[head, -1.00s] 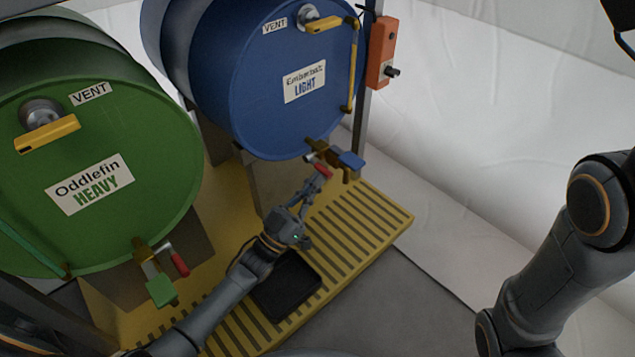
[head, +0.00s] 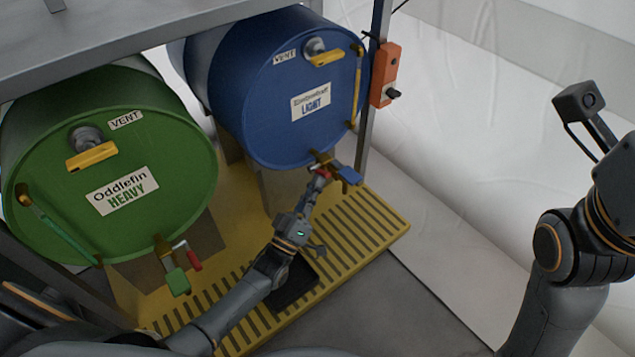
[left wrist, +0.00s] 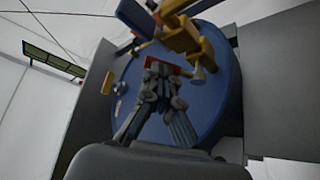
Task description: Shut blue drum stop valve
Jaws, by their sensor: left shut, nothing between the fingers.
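The blue drum (head: 245,115) labelled LIGHT lies on its side with its end facing me. A brass tap (head: 325,160) sits at its lower rim, with a red handle (head: 324,172) and a blue end piece (head: 349,175). My left gripper (head: 316,183) is shut with nothing in it, its fingertips at the red handle. In the left wrist view the fingers (left wrist: 160,72) are close to the red handle, in front of the blue drum (left wrist: 208,112); the brass tap (left wrist: 186,35) is just above. Whether the fingertips touch the handle I cannot tell.
A yellow slatted platform (head: 372,228) lies below. An orange box (head: 384,75) with a black knob is on the post right of the blue drum. Grey floor is free at front right.

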